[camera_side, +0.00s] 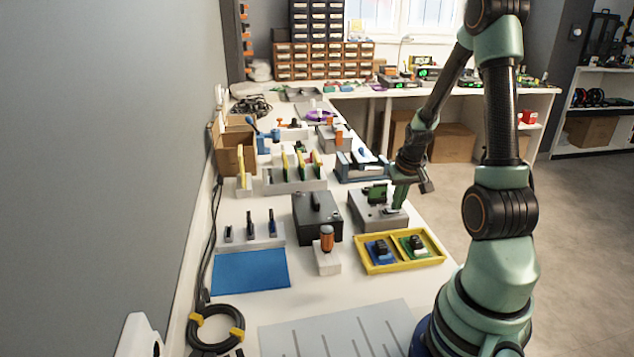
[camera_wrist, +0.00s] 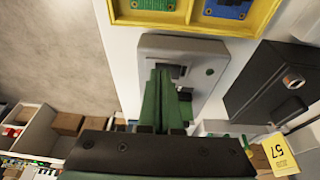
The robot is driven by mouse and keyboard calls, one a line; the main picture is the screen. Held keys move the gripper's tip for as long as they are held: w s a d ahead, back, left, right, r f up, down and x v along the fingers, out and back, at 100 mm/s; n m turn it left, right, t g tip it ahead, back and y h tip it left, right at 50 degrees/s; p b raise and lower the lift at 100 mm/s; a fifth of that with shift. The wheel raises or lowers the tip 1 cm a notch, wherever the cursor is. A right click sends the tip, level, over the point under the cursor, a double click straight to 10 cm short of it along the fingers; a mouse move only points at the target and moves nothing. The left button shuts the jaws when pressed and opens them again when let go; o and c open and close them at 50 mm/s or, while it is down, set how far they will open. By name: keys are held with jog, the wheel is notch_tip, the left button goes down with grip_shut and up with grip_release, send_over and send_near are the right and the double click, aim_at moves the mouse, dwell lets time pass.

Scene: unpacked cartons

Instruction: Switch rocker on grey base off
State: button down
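The grey base (camera_side: 368,222) stands on the white bench, right of centre in the side view. It also shows in the wrist view (camera_wrist: 207,50). A small dark rocker (camera_wrist: 175,71) sits in its top, partly hidden by my fingers; which way it is tilted cannot be told. My gripper (camera_side: 396,207) points down over the right part of the base's top. In the wrist view its green fingers (camera_wrist: 166,84) lie together, shut with nothing visible between them. The tips are at or just above the rocker; contact is not clear.
A yellow tray (camera_side: 372,268) with two small boards stands in front of the base. A dark box (camera_side: 316,228) stands close to its left, and a blue-grey fixture (camera_side: 352,176) behind it. An orange-topped block (camera_side: 326,262) stands front left.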

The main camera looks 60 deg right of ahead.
jog(key=shift+f, duration=0.1)
jog(key=shift+w+a, duration=0.55)
jog(key=shift+a, duration=0.05)
jog(key=shift+r, duration=0.25)
jog(key=shift+w+r, duration=0.1)
jog(key=shift+r, duration=0.15)
jog(key=w+v, duration=0.1)
jog(key=v, duration=1.2)
jog(key=shift+r, duration=0.25)
jog(key=shift+d, duration=0.2)
jog(key=shift+s+d+r, duration=0.15)
jog(key=shift+s+d, duration=0.3)
jog(key=shift+d, duration=0.05)
